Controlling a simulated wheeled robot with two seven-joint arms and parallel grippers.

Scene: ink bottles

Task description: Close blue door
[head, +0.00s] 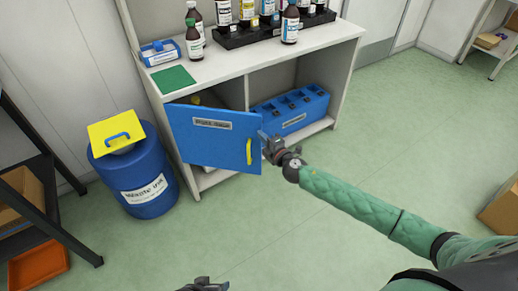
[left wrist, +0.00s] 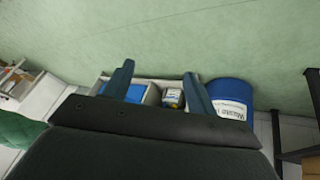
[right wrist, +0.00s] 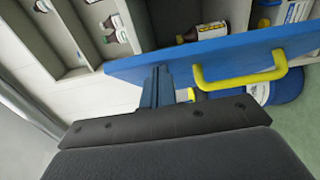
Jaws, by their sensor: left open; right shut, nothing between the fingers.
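The blue door (head: 205,138) stands open on the left half of the white cabinet (head: 240,70), swung outward, its label and yellow handle (head: 249,151) facing me. My right gripper (head: 272,149) is shut and empty at the door's free edge, just right of the handle. In the right wrist view, the door (right wrist: 150,64) crosses above the shut fingertips (right wrist: 158,72), with the handle (right wrist: 240,82) to their right. I cannot tell whether they touch the door. My left gripper (head: 205,285) is at the bottom edge; in the left wrist view its fingers (left wrist: 159,70) are open and empty.
A blue waste drum (head: 140,180) with a yellow lid stands left of the door. A blue crate (head: 290,108) sits in the cabinet's right half. Bottles (head: 290,25) and a green mat (head: 174,78) are on top. The floor in front is clear.

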